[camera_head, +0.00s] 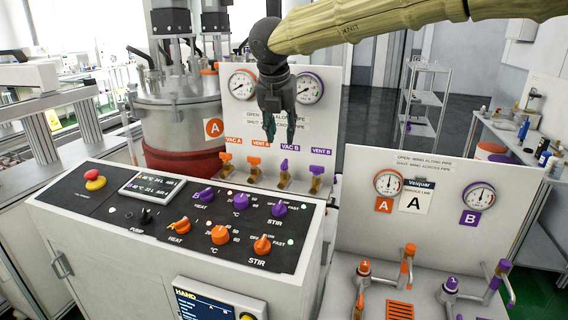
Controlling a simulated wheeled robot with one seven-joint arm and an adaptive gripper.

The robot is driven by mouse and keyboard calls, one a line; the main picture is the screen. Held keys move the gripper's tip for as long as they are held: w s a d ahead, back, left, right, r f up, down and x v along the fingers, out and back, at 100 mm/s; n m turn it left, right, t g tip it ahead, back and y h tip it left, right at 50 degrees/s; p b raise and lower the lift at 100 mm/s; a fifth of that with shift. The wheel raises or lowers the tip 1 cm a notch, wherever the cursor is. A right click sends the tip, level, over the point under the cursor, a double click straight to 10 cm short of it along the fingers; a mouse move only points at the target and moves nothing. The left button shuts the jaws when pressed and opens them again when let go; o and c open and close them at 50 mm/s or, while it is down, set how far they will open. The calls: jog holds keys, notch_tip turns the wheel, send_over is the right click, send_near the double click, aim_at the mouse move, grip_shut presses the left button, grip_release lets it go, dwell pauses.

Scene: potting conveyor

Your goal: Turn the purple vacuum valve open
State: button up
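The purple vacuum valve (284,165) stands on the bench in front of the white panel, under the label VAC B. Its purple wing looks narrow and upright, unlike the broad wing of the purple vent valve (318,170) to its right. My gripper (281,139) hangs fingers down above the valve in the picture, in front of the panel. Its two dark fingers are apart with nothing between them. The fingertips look clear of the wing. The depth between them and the valve is hard to judge.
Two orange valves (254,163) stand left of the purple one. Gauges (309,88) and a steel vessel (178,105) are behind. A control console (200,228) with knobs fills the front. A second panel (460,175) with a service line stands at right.

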aim_at(285, 161)
jog(key=p+x, duration=0.2)
jog(key=x, duration=0.8)
jog(key=shift+f, duration=0.25)
grip_shut()
